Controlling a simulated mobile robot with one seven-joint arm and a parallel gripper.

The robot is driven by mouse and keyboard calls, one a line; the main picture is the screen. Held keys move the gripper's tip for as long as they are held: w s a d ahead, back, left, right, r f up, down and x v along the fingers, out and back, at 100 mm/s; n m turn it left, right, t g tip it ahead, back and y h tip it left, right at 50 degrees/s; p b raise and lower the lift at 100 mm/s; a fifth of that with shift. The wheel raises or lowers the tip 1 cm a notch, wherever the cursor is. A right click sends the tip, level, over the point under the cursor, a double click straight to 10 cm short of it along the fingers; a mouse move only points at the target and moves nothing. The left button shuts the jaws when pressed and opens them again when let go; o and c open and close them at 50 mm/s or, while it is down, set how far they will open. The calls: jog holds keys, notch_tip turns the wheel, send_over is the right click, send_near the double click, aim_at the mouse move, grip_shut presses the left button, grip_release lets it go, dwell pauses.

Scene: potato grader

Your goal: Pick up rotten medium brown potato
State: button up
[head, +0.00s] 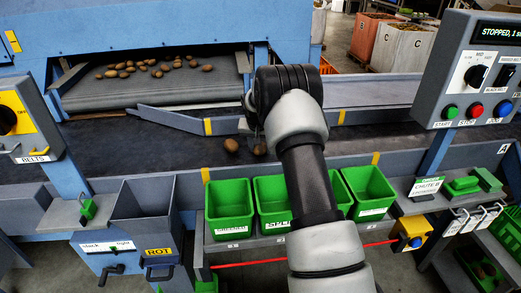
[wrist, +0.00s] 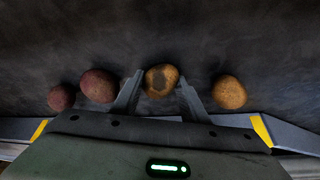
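In the wrist view a brown potato with a dark patch (wrist: 162,80) lies on the dark belt (wrist: 200,35). It sits between the two finger tips of my gripper (wrist: 160,92), which is open around it; a gap shows on at least one side, and I cannot tell whether either finger touches it. A yellow-brown potato (wrist: 229,92) lies to the right, outside the fingers. Two reddish potatoes, a larger one (wrist: 98,86) and a smaller one (wrist: 61,97), lie to the left. In the head view my arm hides the gripper and most of these potatoes.
In the head view several potatoes (head: 150,67) lie on the upper feed belt. Green bins (head: 230,207) line the near edge of the belt, with a grey ROT chute (head: 146,207) to their left. A control panel (head: 476,80) stands at right and reads stopped.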

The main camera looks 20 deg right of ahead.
jog(key=shift+r, duration=0.1)
notch_tip(320, 180, up, 10)
jog(key=shift+f, duration=0.1)
jog(key=shift+c, duration=0.3)
dwell(1.1)
